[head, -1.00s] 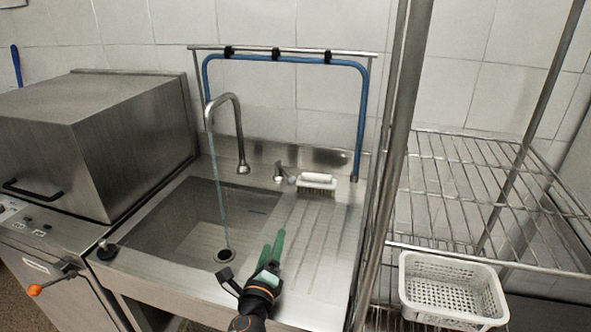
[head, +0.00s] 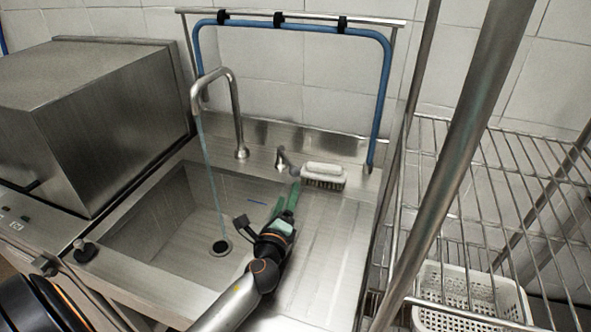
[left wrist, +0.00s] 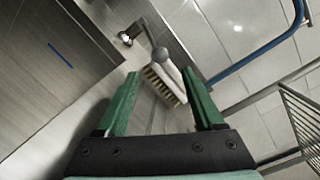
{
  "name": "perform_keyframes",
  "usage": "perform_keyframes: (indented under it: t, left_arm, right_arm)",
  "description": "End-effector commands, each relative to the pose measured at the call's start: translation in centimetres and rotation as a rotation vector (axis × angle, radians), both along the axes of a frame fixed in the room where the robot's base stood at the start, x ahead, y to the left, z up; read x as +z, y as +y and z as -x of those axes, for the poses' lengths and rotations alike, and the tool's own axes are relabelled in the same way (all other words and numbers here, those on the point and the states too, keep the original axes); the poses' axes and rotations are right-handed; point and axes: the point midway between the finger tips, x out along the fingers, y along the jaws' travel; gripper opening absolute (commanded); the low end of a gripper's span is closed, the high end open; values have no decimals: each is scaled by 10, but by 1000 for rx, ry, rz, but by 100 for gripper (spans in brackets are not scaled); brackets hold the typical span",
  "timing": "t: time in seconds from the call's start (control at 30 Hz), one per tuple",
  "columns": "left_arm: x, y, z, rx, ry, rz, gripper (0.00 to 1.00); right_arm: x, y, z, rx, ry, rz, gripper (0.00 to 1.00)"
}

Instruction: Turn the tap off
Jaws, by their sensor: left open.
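The tap's curved metal spout (head: 235,105) stands at the back of the sink (head: 165,215). A thin bluish stream of water (head: 212,185) runs from it toward the drain. The tap's short lever (head: 284,160) stands to the right of the spout, with a grey rounded end. The lever end also shows in the left wrist view (left wrist: 160,54), beyond and between my fingertips. My left gripper (head: 288,194), with green fingers, is open and empty, in front of the lever and apparently apart from it. My right gripper is not in view.
A white scrubbing brush (head: 324,174) lies just right of the lever, close to my fingers. A blue pipe (head: 383,110) frames the back. A wire rack (head: 500,180) with a white perforated basket (head: 465,292) stands right. A steel machine (head: 90,110) stands left.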

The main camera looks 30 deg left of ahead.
Motion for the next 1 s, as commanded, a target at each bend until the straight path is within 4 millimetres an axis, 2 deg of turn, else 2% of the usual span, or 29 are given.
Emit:
perform_keyframes:
  t: [0.3, 0.5, 0.7, 1.0]
  left_arm:
    - [1, 24, -58, 3, -2, -1, 69]
    - [0, 33, -84, 2, -1, -2, 69]
    - [0, 38, -95, 1, -1, 0, 69]
    - [1, 38, -97, 1, 0, -1, 69]
  right_arm:
    - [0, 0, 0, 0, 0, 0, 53]
    - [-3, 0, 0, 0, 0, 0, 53]
    - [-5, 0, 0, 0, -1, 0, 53]
    - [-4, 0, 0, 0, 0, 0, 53]
